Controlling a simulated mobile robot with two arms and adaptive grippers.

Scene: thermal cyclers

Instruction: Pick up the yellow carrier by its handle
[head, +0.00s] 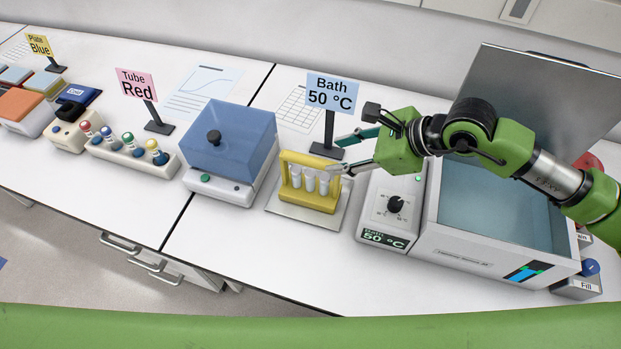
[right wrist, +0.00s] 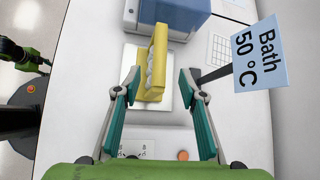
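The yellow carrier (head: 310,199) stands upright on a pale square plate (head: 295,213) in the head view, with several white-capped tubes in it. Its handle is the bar along the top. My right gripper (head: 337,157) is open at the carrier's right end, with one finger overlapping the handle end in the picture. In the right wrist view, the yellow carrier (right wrist: 155,60) lies ahead, between the lines of the two spread fingers of the right gripper (right wrist: 161,80). No grip shows; I cannot tell whether a finger touches it.
The water bath (head: 480,240) with its raised lid stands to the right, under my right arm. A blue-lidded box (head: 228,145) stands close on the carrier's left. The "Bath 50 °C" sign (head: 331,91) stands just behind the carrier, near the gripper.

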